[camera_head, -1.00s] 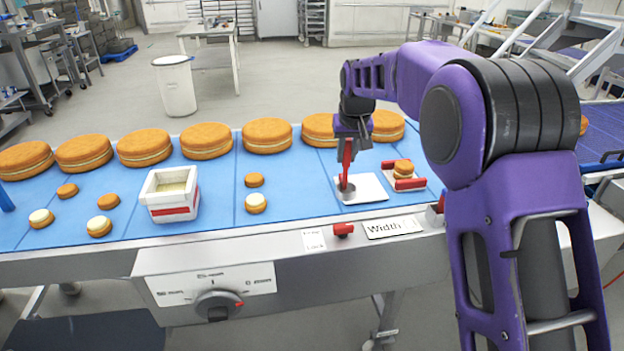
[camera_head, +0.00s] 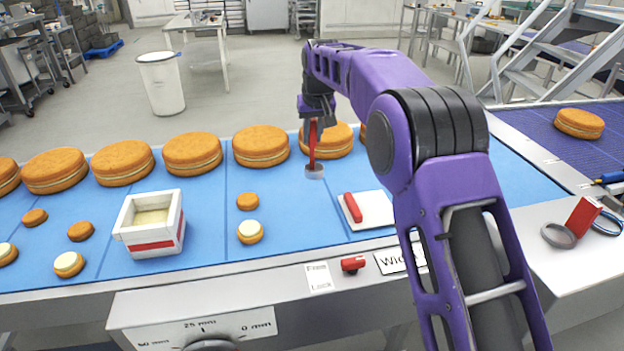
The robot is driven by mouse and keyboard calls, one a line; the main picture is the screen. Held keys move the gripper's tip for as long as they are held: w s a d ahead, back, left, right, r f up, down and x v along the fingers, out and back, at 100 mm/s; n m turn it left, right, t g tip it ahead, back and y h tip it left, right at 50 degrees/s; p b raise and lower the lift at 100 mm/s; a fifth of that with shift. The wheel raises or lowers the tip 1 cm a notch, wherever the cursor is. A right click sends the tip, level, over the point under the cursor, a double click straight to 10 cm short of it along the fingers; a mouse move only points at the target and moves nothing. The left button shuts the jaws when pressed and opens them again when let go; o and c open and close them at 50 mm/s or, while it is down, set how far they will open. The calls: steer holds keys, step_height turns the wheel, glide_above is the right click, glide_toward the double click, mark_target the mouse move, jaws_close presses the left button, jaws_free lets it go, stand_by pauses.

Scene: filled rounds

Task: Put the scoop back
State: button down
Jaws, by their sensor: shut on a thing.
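My gripper (camera_head: 315,122) is shut on the red handle of the scoop (camera_head: 313,148). The scoop hangs upright, with its small grey metal end (camera_head: 314,172) low over the blue belt, in front of a large cake round. I cannot tell whether it touches the belt. To its right and nearer lies a white pad (camera_head: 375,212) with a red bar (camera_head: 352,207) on its left part. The white tub (camera_head: 126,238) with a red stripe stands to the left and holds pale filling. The scoop is apart from the pad and tub.
Large rounds (camera_head: 194,153) line the belt's far side. Small rounds, some with pale tops (camera_head: 250,232), lie around the tub. A red knob (camera_head: 353,264) is on the front rail. My arm covers the belt right of the pad. Belt between the small rounds and pad is clear.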

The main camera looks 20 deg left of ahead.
mark_target(313, 158)
step_height(313, 158, down, 8)
steer(key=shift+r, duration=0.1)
steer(key=shift+b, duration=0.35)
steer(key=c, duration=0.7)
jaws_free()
steer(key=shift+f, duration=0.2)
steer(key=shift+r, duration=0.3)
steer(key=v, duration=1.1)
steer(key=shift+s+d+r, duration=0.15)
steer(key=shift+r, duration=0.2)
